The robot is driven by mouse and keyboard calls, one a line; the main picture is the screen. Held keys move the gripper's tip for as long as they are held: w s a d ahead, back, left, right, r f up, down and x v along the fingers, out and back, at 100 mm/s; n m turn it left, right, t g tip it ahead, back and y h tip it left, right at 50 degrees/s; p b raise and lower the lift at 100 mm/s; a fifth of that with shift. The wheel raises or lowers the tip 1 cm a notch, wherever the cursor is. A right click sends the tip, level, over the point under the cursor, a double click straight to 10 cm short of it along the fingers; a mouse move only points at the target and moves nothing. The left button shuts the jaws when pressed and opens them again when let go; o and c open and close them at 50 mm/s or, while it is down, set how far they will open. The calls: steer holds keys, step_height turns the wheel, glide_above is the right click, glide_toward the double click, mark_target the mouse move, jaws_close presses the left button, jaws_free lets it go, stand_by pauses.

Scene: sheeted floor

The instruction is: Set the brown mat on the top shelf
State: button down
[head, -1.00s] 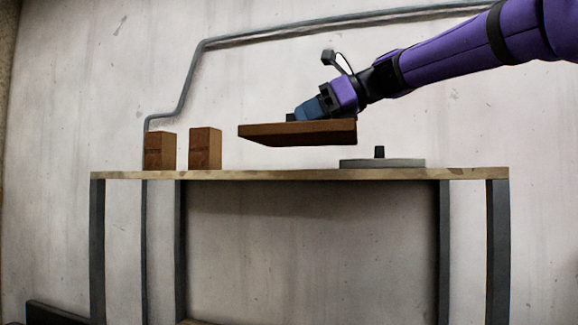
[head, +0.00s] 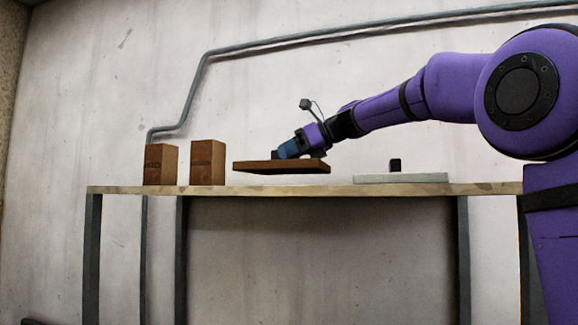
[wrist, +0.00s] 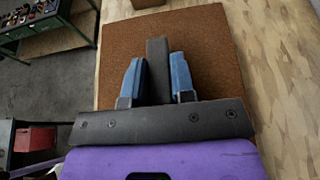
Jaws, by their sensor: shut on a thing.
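The brown mat (head: 262,168) is a flat square slab, held roughly level just above the top shelf (head: 300,191). A narrow gap shows beneath it in the head view. My gripper (head: 283,154) is above the mat, coming from the right. In the wrist view the blue fingers of my gripper (wrist: 158,58) are closed on a dark upright handle (wrist: 158,70) on the mat (wrist: 212,45). Pale wood of the shelf (wrist: 285,70) shows at the mat's right side.
Two brown boxes (head: 160,165) (head: 207,162) stand on the shelf left of the mat; the nearer one is close to its left edge. A pale grey plate with a black knob (head: 400,178) lies to the right. A green table (wrist: 50,20) and red bin (wrist: 35,138) are off left.

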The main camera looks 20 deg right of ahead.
steer(key=shift+s+f, duration=0.1)
steer(key=shift+f, duration=1.5)
steer(key=shift+f, duration=0.1)
steer(key=c, duration=1)
jaws_free()
steer(key=shift+o, duration=0.2)
steer(key=shift+s+d, duration=0.1)
steer(key=shift+d, duration=0.1)
steer(key=v, duration=1.1)
steer(key=shift+s+d+r, duration=0.15)
steer(key=shift+d+r, duration=0.05)
steer(key=shift+r, duration=0.15)
